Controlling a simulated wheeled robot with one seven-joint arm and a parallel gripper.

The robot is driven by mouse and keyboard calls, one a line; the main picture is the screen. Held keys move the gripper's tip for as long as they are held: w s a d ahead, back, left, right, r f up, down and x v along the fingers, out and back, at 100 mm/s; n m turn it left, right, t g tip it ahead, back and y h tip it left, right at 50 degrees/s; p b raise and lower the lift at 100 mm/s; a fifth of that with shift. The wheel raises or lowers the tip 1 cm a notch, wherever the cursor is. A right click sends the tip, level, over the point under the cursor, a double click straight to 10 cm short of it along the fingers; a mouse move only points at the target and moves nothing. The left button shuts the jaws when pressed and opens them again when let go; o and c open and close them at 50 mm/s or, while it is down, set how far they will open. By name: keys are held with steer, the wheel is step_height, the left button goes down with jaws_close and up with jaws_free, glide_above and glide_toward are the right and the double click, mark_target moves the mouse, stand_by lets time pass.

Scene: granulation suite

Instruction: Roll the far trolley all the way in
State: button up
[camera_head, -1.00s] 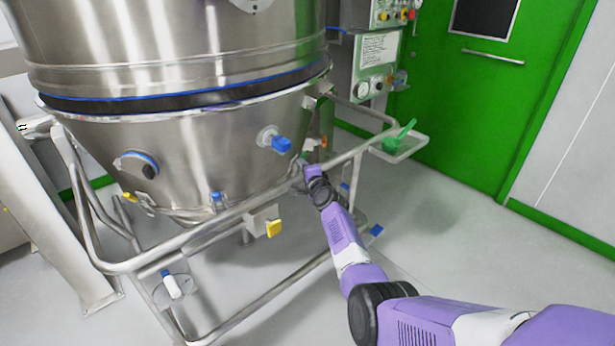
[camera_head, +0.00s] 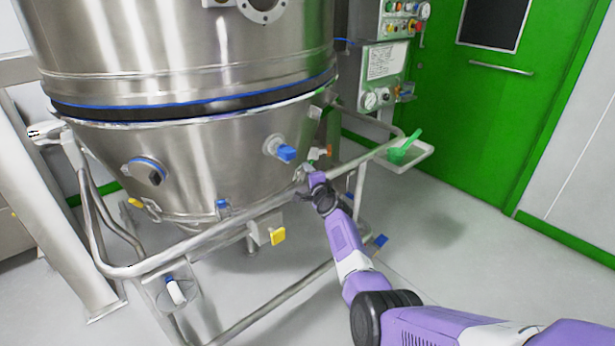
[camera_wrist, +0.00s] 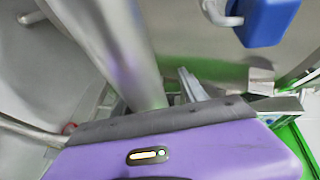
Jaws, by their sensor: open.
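The trolley is a tubular steel frame (camera_head: 150,262) that carries a conical steel bowl (camera_head: 215,150) under the large upper vessel (camera_head: 180,35). The bowl's rim sits right below a dark band with a blue line; I cannot tell whether they are locked together. My gripper (camera_head: 312,174) is at the trolley's upper front rail, near its right part. In the wrist view the steel rail (camera_wrist: 130,45) runs down to the gripper (camera_wrist: 225,95), whose jaws are open. Its purple body hides part of the rail, and contact is unclear.
A green scoop (camera_head: 404,146) lies in a small tray (camera_head: 410,160) on the right. A control panel (camera_head: 382,75) and a green door (camera_head: 480,110) stand behind. A steel post (camera_head: 65,200) is at left. Clear floor (camera_head: 465,235) lies to the right.

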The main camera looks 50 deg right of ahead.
steer(key=p+v, duration=0.4)
steer(key=v, duration=0.3)
steer(key=shift+s+a, duration=0.25)
steer(key=shift+a, duration=0.05)
stand_by(0.4)
steer(key=s+a+f+n+t+y+p, duration=0.1)
steer(key=s+a+n+y+p, duration=0.15)
steer(key=s+a+n, duration=0.7)
steer(key=s+a+f+n+y+p, duration=0.1)
steer(key=s+a+n+p, duration=0.3)
steer(key=s+a, duration=1)
steer(key=s+a+r+n+y+p, duration=0.4)
steer(key=s+a+r+n, duration=0.7)
steer(key=s+a+r, duration=0.7)
steer(key=a+r+y, duration=0.2)
steer(key=a+r, duration=0.1)
steer(key=a, duration=0.1)
steer(key=shift+s+a+t, duration=0.15)
steer(key=shift+a+t, duration=0.15)
steer(key=shift+t, duration=0.1)
